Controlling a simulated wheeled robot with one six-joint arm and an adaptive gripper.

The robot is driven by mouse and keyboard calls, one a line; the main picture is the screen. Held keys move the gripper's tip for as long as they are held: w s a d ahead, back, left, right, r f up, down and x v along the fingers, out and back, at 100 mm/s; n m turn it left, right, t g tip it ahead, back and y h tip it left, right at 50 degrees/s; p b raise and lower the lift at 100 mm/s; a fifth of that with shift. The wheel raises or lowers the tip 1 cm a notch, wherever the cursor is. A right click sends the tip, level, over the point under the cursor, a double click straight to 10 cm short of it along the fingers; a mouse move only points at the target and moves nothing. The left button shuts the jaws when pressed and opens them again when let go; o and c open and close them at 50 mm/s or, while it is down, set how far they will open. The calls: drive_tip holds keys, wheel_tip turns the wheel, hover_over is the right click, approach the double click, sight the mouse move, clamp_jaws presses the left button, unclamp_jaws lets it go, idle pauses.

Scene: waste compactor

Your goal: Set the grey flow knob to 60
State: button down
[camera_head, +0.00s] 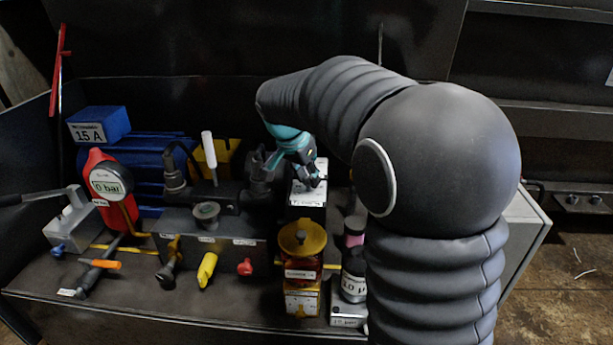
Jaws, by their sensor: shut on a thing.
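My gripper (312,180), dark with teal parts, reaches down from the upper right onto the white top face of a dark block (307,197) behind the yellow-lidded unit. Its fingers are closed together at this face, on what seems to be the grey flow knob. The fingers hide the knob almost wholly, so its pointer and setting cannot be read. The markings on the white face are too small to read.
A dark manifold (215,235) with a white-handled lever (209,150) stands left of the block. A yellow-lidded unit (302,238) stands in front. A red gauge (108,185) reads 0 bar. A blue box (99,125) reads 15 A. My arm hides the right side.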

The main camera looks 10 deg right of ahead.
drive_tip(key=n+y, duration=0.1)
drive_tip(key=n, duration=0.1)
drive_tip(key=n+t, duration=0.1)
drive_tip(key=n, duration=0.2)
drive_tip(key=shift+s+d+n+y+b, duration=0.1)
drive_tip(key=shift+d+n+y+b, duration=0.05)
drive_tip(key=shift+n+y+b, duration=0.2)
drive_tip(key=n+y, duration=0.1)
drive_tip(key=n, duration=0.2)
drive_tip(key=n+y, duration=0.1)
drive_tip(key=n, duration=0.2)
drive_tip(key=shift+d+t+y, duration=0.15)
drive_tip(key=shift+t+y, duration=0.1)
drive_tip(key=shift+t, duration=0.15)
drive_tip(key=n+y, duration=0.1)
drive_tip(key=n, duration=0.1)
drive_tip(key=n+y, duration=0.1)
drive_tip(key=n, duration=0.2)
drive_tip(key=shift+d+n+g+b, duration=0.1)
drive_tip(key=shift+n+g+b, duration=0.25)
drive_tip(key=shift+g, duration=0.05)
drive_tip(key=n+g, duration=0.1)
drive_tip(key=n, duration=0.1)
drive_tip(key=n+y, duration=0.1)
drive_tip(key=n, duration=0.2)
drive_tip(key=shift+d+n+g, duration=0.1)
drive_tip(key=shift+n+g, duration=0.2)
drive_tip(key=shift+g, duration=0.1)
